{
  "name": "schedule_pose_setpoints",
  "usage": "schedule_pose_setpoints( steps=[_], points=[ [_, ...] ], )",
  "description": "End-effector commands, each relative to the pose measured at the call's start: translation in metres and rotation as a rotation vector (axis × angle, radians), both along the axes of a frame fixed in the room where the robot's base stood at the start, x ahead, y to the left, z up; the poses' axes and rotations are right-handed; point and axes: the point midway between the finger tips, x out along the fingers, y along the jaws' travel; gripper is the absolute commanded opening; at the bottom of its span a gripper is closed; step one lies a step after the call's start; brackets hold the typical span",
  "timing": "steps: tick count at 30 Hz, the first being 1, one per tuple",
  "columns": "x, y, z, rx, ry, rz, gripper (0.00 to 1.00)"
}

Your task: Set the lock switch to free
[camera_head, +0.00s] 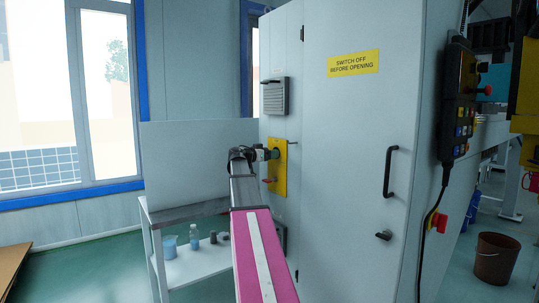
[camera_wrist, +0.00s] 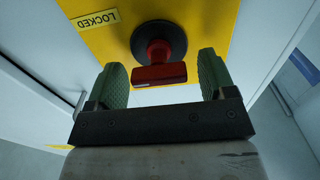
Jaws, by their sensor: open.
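The lock switch (camera_wrist: 160,74) is a red bar handle on a round black base, mounted on a yellow plate (camera_wrist: 205,22). A "LOCKED" label (camera_wrist: 97,19) shows upside down at the upper left in the wrist view. My gripper (camera_wrist: 162,70) is open, one green finger on each side of the red handle, with gaps visible on both sides. In the head view my gripper (camera_head: 272,154) is at the yellow plate (camera_head: 281,180) on the cabinet's side and hides part of it. A small red part (camera_head: 268,181) shows lower on the plate; I cannot tell whether it is the same switch.
The grey cabinet (camera_head: 345,130) has a black door handle (camera_head: 390,172) and a yellow warning sign (camera_head: 353,63). A grey vented box (camera_head: 275,97) sits above the plate. A shelf cart (camera_head: 190,265) with small containers stands to the left. A control pendant (camera_head: 459,100) hangs at the right.

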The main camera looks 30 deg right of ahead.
Motion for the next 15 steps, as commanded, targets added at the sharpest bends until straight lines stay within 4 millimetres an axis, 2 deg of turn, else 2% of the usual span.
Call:
schedule_pose_setpoints(
  steps=[8,11,12,13,15],
  points=[
    [0.0001,-0.0013,-0.0002,0.000,0.000,0.000,0.77],
    [0.0001,-0.0012,-0.0002,0.000,0.000,0.000,0.47],
    [0.0001,-0.0012,-0.0002,0.000,0.000,0.000,0.34],
    [0.0001,-0.0012,-0.0002,0.000,0.000,0.000,0.27],
    [0.0001,-0.0011,-0.0002,0.000,0.000,0.000,0.27]
  ],
)
